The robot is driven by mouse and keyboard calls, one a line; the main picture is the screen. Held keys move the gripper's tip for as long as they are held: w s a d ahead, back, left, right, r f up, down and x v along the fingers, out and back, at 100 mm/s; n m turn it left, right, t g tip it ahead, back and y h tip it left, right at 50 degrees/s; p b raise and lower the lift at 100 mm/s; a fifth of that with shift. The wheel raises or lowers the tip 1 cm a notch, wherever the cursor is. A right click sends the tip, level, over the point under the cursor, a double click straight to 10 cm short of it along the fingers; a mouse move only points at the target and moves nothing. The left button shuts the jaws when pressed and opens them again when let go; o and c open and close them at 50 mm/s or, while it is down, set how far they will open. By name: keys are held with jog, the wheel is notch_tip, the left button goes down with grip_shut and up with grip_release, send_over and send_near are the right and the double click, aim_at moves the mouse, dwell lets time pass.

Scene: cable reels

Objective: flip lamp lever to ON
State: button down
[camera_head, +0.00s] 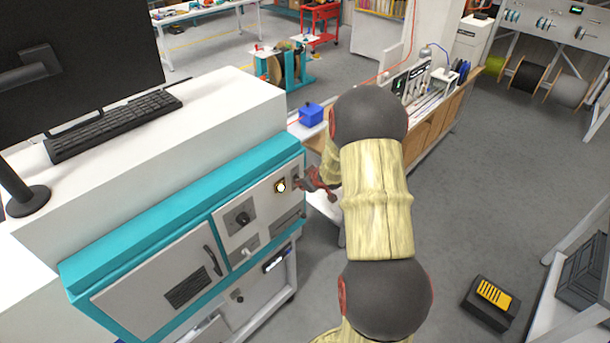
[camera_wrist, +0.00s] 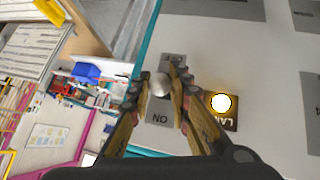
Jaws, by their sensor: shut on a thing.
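The lamp lever (camera_wrist: 159,86) shows a round grey knob in the wrist view, between my gripper's (camera_wrist: 160,80) two fingertips, which are closed on it. I cannot tell the lever's exact tilt. Beside the plate, the lamp (camera_wrist: 221,103) glows white and yellow, partly over its dark label. In the head view the lit lamp (camera_head: 281,186) sits on the light front panel, and my gripper (camera_head: 305,184) reaches the panel just right of it. The lever is mostly hidden there.
The teal-framed cabinet (camera_head: 190,218) has a dark knob (camera_head: 240,217) and a door handle (camera_head: 212,260) left of the lamp. A keyboard (camera_head: 115,124) lies on top. A blue box (camera_head: 311,114) stands behind my gripper. A black-and-yellow box (camera_head: 490,300) is on the floor at right.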

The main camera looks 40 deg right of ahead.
jog(key=shift+w+r+g+p, duration=0.15)
jog(key=shift+g+p, duration=0.15)
jog(key=shift+p, duration=0.35)
jog(key=c, duration=1.6)
grip_release()
jog(key=shift+c, duration=0.2)
jog(key=v, duration=1.2)
